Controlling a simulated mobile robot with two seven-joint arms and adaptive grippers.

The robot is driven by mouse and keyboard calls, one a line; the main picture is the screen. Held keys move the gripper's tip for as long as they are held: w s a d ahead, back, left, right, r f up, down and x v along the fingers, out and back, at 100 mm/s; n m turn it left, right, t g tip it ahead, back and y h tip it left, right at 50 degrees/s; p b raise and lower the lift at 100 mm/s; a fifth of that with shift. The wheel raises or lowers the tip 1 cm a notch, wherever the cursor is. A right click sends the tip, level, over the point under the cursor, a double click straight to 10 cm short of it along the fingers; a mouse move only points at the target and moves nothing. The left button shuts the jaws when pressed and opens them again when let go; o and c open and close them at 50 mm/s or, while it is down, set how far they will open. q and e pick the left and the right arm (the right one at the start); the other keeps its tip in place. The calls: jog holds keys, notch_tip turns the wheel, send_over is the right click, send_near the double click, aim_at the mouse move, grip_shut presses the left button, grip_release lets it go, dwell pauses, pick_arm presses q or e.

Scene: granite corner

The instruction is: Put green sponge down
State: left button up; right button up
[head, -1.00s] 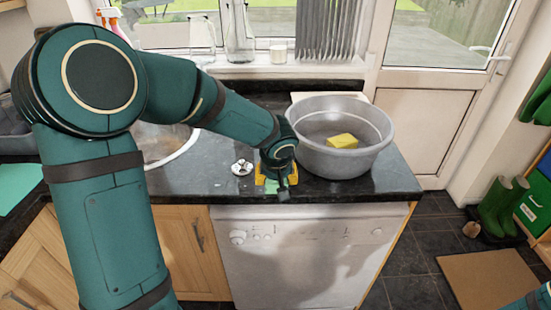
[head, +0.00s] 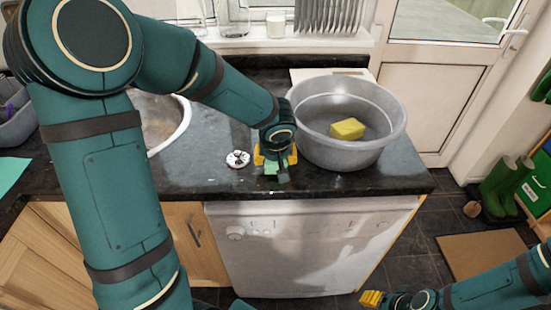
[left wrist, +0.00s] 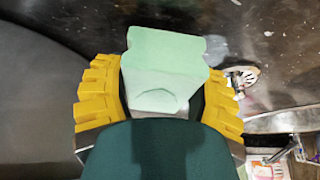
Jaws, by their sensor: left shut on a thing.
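The green sponge (left wrist: 163,65) is pale green and sits between the yellow fingers of my left gripper (left wrist: 160,100) in the left wrist view. In the head view my left gripper (head: 274,163) is low over the dark granite counter, just left of the grey tub, shut on the sponge. Only a small part of the sponge (head: 270,168) shows there. I cannot tell whether the sponge touches the counter. My right gripper (head: 371,299) is at the bottom right, in front of the dishwasher and away from the counter. Its fingers are too small to read.
A grey tub (head: 310,148) holding a yellow sponge (head: 348,128) stands right of my left gripper. A metal sink strainer (head: 237,159) lies to its left, near the sink (head: 172,128). The counter's front edge is close. A dishwasher (head: 300,245) is below.

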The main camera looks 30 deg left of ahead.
pick_arm(q)
jog(key=shift+x, duration=0.8)
jog(key=shift+s+d+r, duration=0.1)
jog(key=shift+s+r, duration=0.05)
jog(key=shift+r, duration=0.05)
jog(key=shift+f+b, duration=0.2)
jog(key=shift+b, duration=0.1)
jog(key=o, duration=1)
pick_arm(e)
jog(key=shift+w+a+f, duration=0.15)
jog(key=shift+w+f, duration=0.25)
jog(key=shift+f, duration=0.2)
pick_arm(q)
jog(key=shift+r, duration=0.1)
pick_arm(e)
jog(key=shift+r, duration=0.1)
